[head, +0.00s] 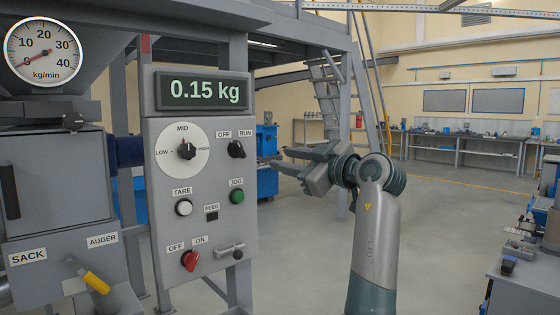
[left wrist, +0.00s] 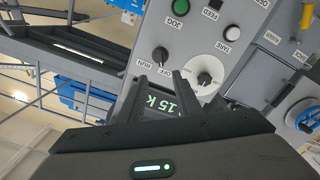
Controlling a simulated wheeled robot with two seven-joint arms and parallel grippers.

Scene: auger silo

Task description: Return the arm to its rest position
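My left gripper (head: 276,162) is to the right of the grey control panel (head: 222,258) in the head view, with its fingers pointing left toward the panel's right side. In the left wrist view its fingers (left wrist: 163,78) are apart with nothing between them; the panel's display (left wrist: 160,104) shows behind them. The gripper looks clear of the panel's controls. In the head view the display (head: 201,91) reads 0.15 kg. The black OFF/RUN knob (head: 236,149) and the red OFF/ON knob (head: 190,260) are both uncovered. My right gripper is out of view.
A round flow gauge (head: 43,52) reads near 0 at the upper left. A yellow-handled lever (head: 96,283) stands out below the AUGER label. Steel frame posts (head: 240,50) and a ladder (head: 330,95) stand behind. A workbench (head: 525,250) is at right; floor between is clear.

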